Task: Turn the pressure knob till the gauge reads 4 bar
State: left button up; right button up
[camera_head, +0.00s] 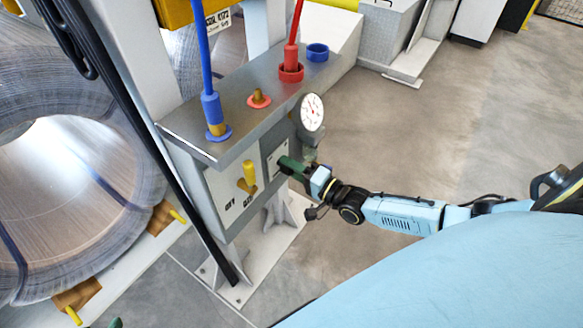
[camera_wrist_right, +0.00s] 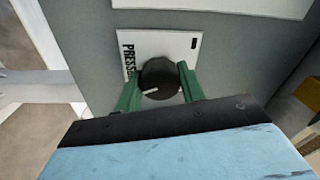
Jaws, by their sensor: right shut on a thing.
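The pressure knob (camera_wrist_right: 160,77) is a round black knob with a white pointer mark. It sits on a white label plate (camera_wrist_right: 185,45) on the grey panel, and the plate's lettering is partly hidden. My right gripper (camera_wrist_right: 160,90) has its green fingers on either side of the knob and is shut on it. In the head view my right gripper (camera_head: 287,165) reaches the panel's right side and hides the knob. The gauge (camera_head: 312,112) is a round white dial above my right gripper; its needle reading is too small to tell.
The grey valve stand (camera_head: 190,128) carries blue and red hoses, a blue ring (camera_head: 317,52) and a yellow lever (camera_head: 248,175). Large wrapped coils (camera_head: 75,165) stand at the left. The floor (camera_head: 440,120) to the right is open.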

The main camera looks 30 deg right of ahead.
jog(key=shift+m, duration=1.2)
pick_arm(q)
jog(key=shift+w+d+r+t+h+b, duration=0.2)
jog(key=shift+w+d+r+t, duration=0.1)
jog(key=shift+w+r+t, duration=0.35)
jog(key=shift+w+d+r+t+h+b, duration=0.15)
jog(key=shift+w+d+r+t, duration=0.15)
jog(key=shift+w+r+t, duration=0.35)
pick_arm(e)
jog(key=shift+m, duration=1.2)
jog(key=o, duration=1)
jog(key=shift+c, duration=0.2)
pick_arm(q)
jog(key=shift+s+f, duration=0.1)
jog(key=shift+s, duration=0.05)
